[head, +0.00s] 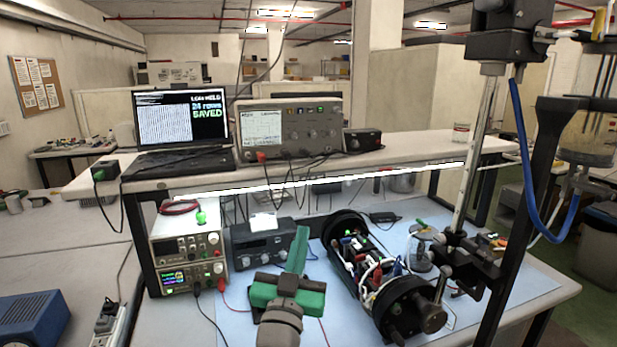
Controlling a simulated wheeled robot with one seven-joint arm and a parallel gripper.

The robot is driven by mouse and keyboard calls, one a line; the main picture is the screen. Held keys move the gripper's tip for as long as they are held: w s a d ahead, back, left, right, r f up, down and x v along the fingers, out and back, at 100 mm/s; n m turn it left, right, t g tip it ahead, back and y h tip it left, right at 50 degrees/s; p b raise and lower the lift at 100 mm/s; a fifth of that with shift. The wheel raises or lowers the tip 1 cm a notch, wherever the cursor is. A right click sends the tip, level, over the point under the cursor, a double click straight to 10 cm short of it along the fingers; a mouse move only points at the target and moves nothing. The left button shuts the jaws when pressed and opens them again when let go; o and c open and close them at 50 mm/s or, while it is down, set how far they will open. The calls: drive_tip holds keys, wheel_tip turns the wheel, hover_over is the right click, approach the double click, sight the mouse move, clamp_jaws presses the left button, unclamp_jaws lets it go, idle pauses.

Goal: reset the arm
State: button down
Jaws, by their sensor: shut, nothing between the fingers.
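My gripper (298,240) is at the lower middle of the head view, with green parts and a grey wrist below it. Its fingers are together and point away from me over the blue mat (240,316), with nothing held. To its right lies the cylinder assembly (375,268), with black round end caps and wires and electronics showing between them. A gap shows between my gripper and the assembly in the picture; their true distance is hard to judge. The mat and bench just beneath my gripper are hidden by it.
Stacked power supplies (188,255) and a dark instrument (262,243) stand left of and behind my gripper. A metal column (478,150) rises at right. The raised shelf (410,150) holds a laptop (181,125) reading "24 rows SAVED" and an oscilloscope (290,130). Cables cross the bench.

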drive_tip(key=s+f+n+g+y, duration=0.1)
drive_tip(key=s+f, duration=0.5)
drive_tip(key=f, duration=0.5)
drive_tip(key=s+f+n+g+y, duration=0.1)
drive_tip(key=s+f, duration=0.5)
drive_tip(key=f, duration=0.5)
drive_tip(key=s+f+n+g+y, duration=0.1)
drive_tip(key=s+f, duration=0.5)
drive_tip(key=f, duration=0.4)
drive_tip(key=s+f+g, duration=0.1)
drive_tip(key=s+f, duration=0.3)
drive_tip(key=s, duration=1)
drive_tip(key=s+d+f+g, duration=0.1)
drive_tip(key=s+f, duration=0.3)
drive_tip(key=s, duration=1)
drive_tip(key=shift+s+d+g+y, duration=0.25)
drive_tip(key=shift+g+y, duration=0.15)
drive_tip(key=shift+g, duration=0.2)
